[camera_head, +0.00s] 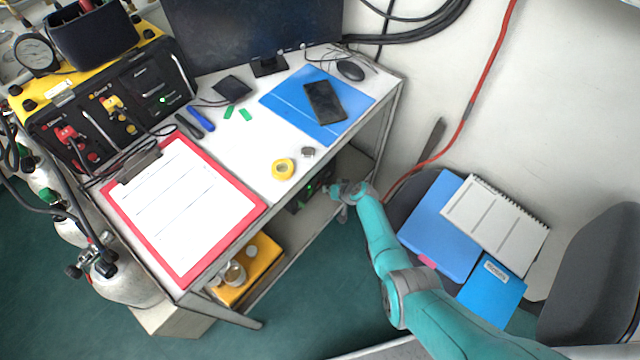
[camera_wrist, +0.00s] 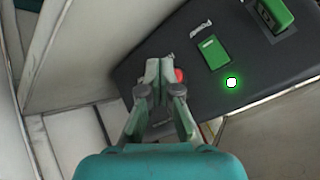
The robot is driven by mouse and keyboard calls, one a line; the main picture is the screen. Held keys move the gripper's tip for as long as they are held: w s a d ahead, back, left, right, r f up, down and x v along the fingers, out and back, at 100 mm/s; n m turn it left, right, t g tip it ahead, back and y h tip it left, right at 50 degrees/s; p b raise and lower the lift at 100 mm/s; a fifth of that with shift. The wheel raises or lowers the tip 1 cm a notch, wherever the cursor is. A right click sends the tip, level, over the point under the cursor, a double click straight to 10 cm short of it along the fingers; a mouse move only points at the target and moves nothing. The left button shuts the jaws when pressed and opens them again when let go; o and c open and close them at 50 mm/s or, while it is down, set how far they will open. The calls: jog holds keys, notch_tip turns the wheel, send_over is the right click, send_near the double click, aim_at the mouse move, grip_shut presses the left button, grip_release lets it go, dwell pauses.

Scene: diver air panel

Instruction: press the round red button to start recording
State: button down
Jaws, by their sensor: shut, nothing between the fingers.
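A round red button (camera_wrist: 179,75) shows in the wrist view, partly hidden behind my gripper's right fingertip. It sits on the face of a black box (camera_wrist: 190,30). My gripper (camera_wrist: 159,68) is shut and empty, with its tips at the button's left edge in the picture. I cannot tell whether the tips touch the button. In the head view the black box (camera_head: 298,205) stands on the shelf under the desk, and my gripper (camera_head: 334,189) is at its right side. The red button is not visible there.
On the black box are a green rectangular button (camera_wrist: 212,52), a glowing green light (camera_wrist: 231,83) and a green switch (camera_wrist: 274,13). Pale frame parts (camera_wrist: 75,50) lie close to the left of my gripper. The desk (camera_head: 262,140) is above; a chair with blue folders (camera_head: 440,225) stands right.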

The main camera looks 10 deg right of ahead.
jog(key=shift+w, duration=0.1)
dwell(0.5)
jog(key=shift+w+a, duration=0.25)
jog(key=shift+w+a, duration=0.25)
jog(key=shift+w, duration=0.05)
dwell(0.8)
dwell(0.4)
jog(key=shift+s+d, duration=0.5)
jog(key=shift+s, duration=0.15)
jog(key=shift+s+d, duration=0.75)
jog(key=shift+s, duration=0.25)
jog(key=shift+s+d, duration=0.7)
jog(key=shift+s, duration=0.3)
